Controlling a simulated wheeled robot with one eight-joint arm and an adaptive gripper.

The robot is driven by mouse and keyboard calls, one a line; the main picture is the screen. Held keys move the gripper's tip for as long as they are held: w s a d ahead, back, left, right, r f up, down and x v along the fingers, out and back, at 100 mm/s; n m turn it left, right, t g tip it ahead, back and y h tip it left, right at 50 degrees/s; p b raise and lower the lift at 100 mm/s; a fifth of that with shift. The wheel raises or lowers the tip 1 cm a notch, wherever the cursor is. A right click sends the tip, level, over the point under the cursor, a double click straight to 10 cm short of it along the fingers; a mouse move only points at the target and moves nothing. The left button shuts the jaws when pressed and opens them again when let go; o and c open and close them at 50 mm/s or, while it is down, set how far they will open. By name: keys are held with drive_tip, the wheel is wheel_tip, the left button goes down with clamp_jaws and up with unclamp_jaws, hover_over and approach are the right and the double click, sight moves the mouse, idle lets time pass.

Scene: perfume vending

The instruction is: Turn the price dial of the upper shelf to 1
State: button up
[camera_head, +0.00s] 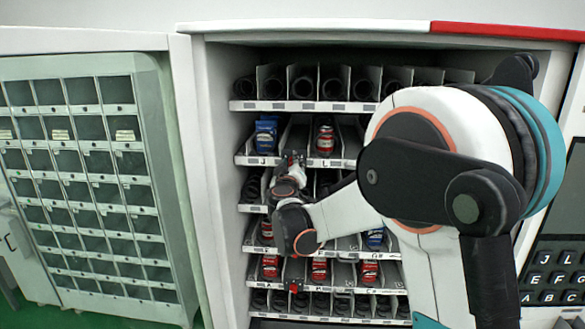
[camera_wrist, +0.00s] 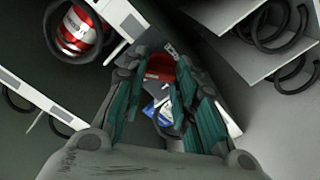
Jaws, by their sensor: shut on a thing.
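My gripper (camera_head: 291,162) is at the front edge of the upper shelf (camera_head: 333,163), between the labels J and L. In the wrist view its two teal-padded fingers (camera_wrist: 159,78) close around a small red part (camera_wrist: 160,65), which looks like the price dial. The fingers hide its sides, and I cannot read any number on it. A similar small red piece (camera_head: 294,287) sits on the front strip of a lower shelf.
A blue pack (camera_head: 266,136) stands left of my gripper and a red can (camera_head: 325,140) right of it; the can also shows in the wrist view (camera_wrist: 77,35). Spiral coils and dividers fill the shelves.

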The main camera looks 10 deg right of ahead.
drive_tip(key=shift+f+n+b, duration=0.2)
drive_tip(key=shift+n+b, duration=4.5)
drive_tip(key=shift+n, duration=6.7)
drive_tip(key=o, duration=1)
drive_tip(key=shift+o, duration=0.2)
drive_tip(key=v, duration=1.2)
drive_tip(key=shift+s, duration=0.1)
